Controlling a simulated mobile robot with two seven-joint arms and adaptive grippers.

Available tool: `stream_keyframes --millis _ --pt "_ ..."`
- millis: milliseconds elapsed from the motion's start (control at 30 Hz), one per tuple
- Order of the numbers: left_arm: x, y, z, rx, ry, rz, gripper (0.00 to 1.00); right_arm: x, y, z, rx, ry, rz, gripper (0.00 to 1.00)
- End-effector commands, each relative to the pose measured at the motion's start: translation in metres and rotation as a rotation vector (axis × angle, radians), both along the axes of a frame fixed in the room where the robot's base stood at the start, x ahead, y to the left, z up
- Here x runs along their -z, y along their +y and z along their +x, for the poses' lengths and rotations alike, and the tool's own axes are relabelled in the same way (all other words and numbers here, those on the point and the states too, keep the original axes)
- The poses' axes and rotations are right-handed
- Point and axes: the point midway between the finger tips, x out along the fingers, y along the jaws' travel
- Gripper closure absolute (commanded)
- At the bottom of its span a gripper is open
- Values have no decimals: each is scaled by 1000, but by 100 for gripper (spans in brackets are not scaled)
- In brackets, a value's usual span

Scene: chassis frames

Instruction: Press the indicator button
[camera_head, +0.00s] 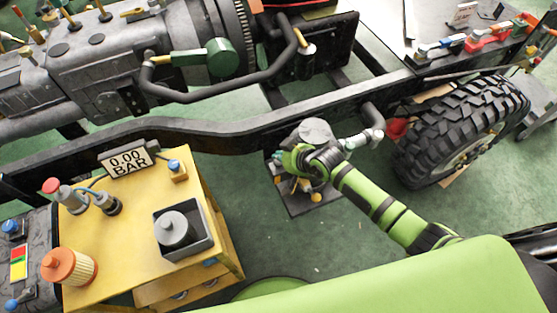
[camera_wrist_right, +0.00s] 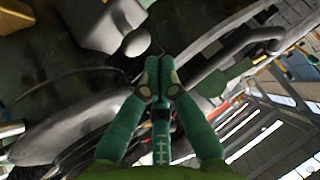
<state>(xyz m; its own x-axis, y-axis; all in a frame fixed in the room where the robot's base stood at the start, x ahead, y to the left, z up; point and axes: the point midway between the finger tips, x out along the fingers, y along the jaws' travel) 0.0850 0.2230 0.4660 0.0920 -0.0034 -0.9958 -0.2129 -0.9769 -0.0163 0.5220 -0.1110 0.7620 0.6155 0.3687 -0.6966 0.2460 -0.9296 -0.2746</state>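My right gripper (camera_head: 290,160) is at the end of the green arm, beside the black chassis rail and just right of the yellow cart. In the right wrist view its green fingers (camera_wrist_right: 160,72) come together at the tips, with nothing seen between them. The part labelled as the indicator button cannot be told for certain. A small blue-topped button box (camera_head: 177,170) sits on the cart beside a "0.00 BAR" display (camera_head: 127,160). A panel with red, yellow and green bands (camera_head: 19,262) is at the far left. My left gripper is not in view.
The chassis rail (camera_head: 235,132) crosses behind. A tyre (camera_head: 462,130) stands right. Green floor (camera_head: 330,235) is clear between cart and arm.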

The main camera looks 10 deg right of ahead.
Motion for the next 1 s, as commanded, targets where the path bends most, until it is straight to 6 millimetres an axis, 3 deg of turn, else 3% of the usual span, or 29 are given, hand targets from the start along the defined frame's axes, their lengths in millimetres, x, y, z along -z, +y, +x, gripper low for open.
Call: stream_keyframes --millis 1000 --pt "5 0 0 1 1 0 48 9 0 0 0 0 0 100"
